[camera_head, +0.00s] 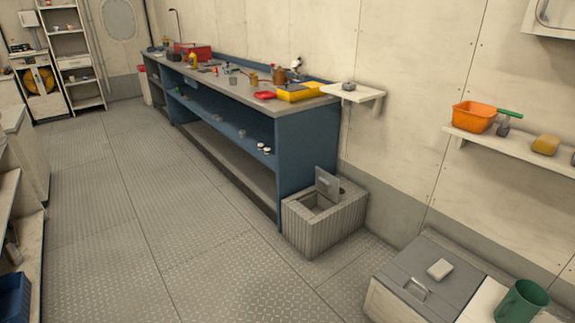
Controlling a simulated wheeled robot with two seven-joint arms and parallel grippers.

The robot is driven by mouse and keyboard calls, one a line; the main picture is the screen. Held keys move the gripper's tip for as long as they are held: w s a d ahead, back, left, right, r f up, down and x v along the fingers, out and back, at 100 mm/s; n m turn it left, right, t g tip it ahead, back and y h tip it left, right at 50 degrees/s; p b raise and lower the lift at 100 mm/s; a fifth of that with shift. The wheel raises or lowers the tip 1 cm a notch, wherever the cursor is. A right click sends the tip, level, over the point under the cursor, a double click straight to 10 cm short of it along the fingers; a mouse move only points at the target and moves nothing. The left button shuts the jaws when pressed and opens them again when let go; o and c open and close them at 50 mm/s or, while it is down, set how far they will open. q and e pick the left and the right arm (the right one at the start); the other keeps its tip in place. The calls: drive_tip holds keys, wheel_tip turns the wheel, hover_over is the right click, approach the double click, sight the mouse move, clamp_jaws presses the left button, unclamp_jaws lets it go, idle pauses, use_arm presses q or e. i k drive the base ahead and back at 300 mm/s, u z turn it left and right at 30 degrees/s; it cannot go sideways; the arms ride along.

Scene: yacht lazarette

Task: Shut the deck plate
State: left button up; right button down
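A small grey hinged plate (328,185) stands raised, nearly upright, on top of a ribbed grey box (312,232) on the floor at the end of the blue workbench. It looks like the deck plate. A square opening (312,202) shows in the box top in front of the plate. A small dark round spot shows behind the plate, partly hidden by it. Neither of my grippers is in view.
A blue workbench (295,160) with trays and tools runs along the wall behind the box. The floor (150,220) left of the box is clear.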

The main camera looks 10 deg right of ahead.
sight(326, 184)
drive_tip(key=u, duration=0.65)
drive_tip(key=i, duration=1.4)
